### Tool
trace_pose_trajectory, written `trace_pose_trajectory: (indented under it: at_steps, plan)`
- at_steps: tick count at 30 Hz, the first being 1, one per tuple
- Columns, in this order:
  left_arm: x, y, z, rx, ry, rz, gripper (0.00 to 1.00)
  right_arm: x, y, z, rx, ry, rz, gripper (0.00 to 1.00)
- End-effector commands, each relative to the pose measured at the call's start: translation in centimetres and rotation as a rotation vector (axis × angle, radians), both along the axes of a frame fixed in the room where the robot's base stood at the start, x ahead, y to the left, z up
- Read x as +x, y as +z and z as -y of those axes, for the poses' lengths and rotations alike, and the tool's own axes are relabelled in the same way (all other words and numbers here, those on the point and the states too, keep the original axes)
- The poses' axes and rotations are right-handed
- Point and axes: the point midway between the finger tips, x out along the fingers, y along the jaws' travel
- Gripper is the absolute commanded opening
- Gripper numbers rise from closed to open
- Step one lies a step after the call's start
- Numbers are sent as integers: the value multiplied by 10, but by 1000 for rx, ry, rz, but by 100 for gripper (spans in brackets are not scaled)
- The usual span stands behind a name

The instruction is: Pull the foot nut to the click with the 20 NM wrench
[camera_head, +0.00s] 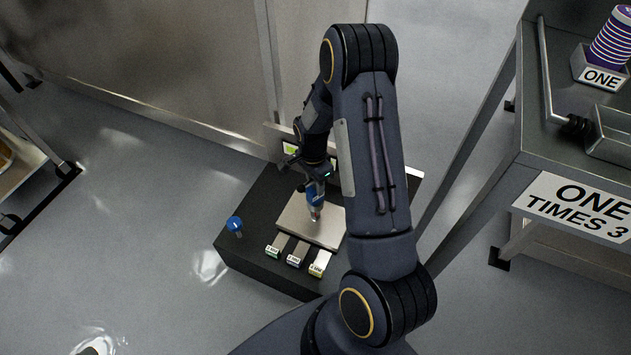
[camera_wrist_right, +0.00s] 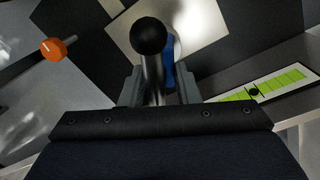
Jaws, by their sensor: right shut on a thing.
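My right gripper (camera_head: 316,176) is low over a black box on the floor, largely hidden by my own arm. In the right wrist view the gripper (camera_wrist_right: 160,88) is shut on a metal bar with a black ball end (camera_wrist_right: 149,36), which looks like the wrench; no 20 NM marking is readable on it. A blue upright piece with a metal lower end (camera_head: 315,204) stands below the gripper over the metal plate (camera_head: 297,222). Blue also shows beside the bar in the wrist view (camera_wrist_right: 169,62). I cannot make out the foot nut. My left gripper is out of view.
The black box (camera_head: 258,265) has green, purple and yellow tags along its front and a blue knob (camera_head: 234,224) at its left. The wrist view shows an orange knob (camera_wrist_right: 53,49) and a green scale (camera_wrist_right: 265,90).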

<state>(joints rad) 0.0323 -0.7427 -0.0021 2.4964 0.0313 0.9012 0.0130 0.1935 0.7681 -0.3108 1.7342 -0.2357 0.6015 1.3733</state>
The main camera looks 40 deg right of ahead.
Motion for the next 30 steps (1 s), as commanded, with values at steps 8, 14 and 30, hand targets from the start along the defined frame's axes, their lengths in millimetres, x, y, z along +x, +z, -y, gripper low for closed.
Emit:
trace_pose_trajectory:
  at_steps: [8, 14, 30]
  plan:
    - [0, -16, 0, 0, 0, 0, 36, 1, -21, 0, -1, 1, 1, 0]
    - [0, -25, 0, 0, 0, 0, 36, 1, -34, 0, -1, 0, 1, 0]
    - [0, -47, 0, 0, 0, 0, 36, 1, -63, 0, -1, 1, 2, 0]
